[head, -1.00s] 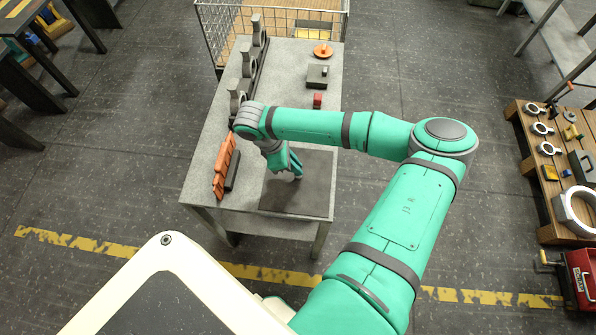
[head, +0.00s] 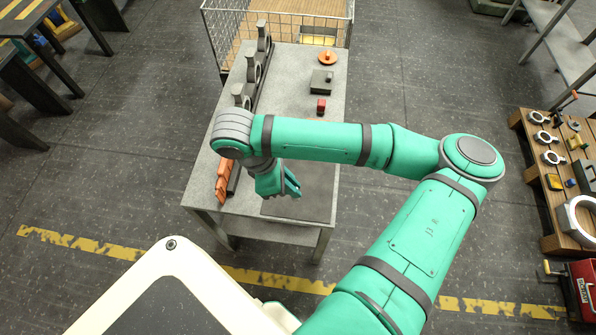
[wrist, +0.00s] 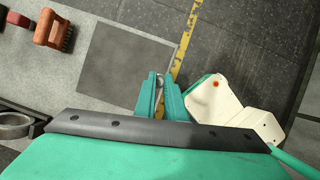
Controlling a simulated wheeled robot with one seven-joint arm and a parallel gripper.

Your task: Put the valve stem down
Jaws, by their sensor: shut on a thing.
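My gripper (head: 292,190) is over the table, near the left edge of a dark grey mat (head: 315,200). In the wrist view my gripper (wrist: 160,84) has its two green fingers close together on a small grey piece, which I take to be the valve stem (wrist: 160,80). Only a little of the stem shows; the fingers hide the rest. The mat (wrist: 120,55) lies bare beyond the fingers in the wrist view. I cannot make out the stem in the head view.
An orange rack (head: 222,180) stands at the table's left edge, with grey ring castings (head: 252,68) behind it. A red block (head: 321,106), a dark box (head: 321,82) and an orange disc (head: 327,58) stand farther back. An orange brush-like thing (wrist: 50,28) lies beside the mat.

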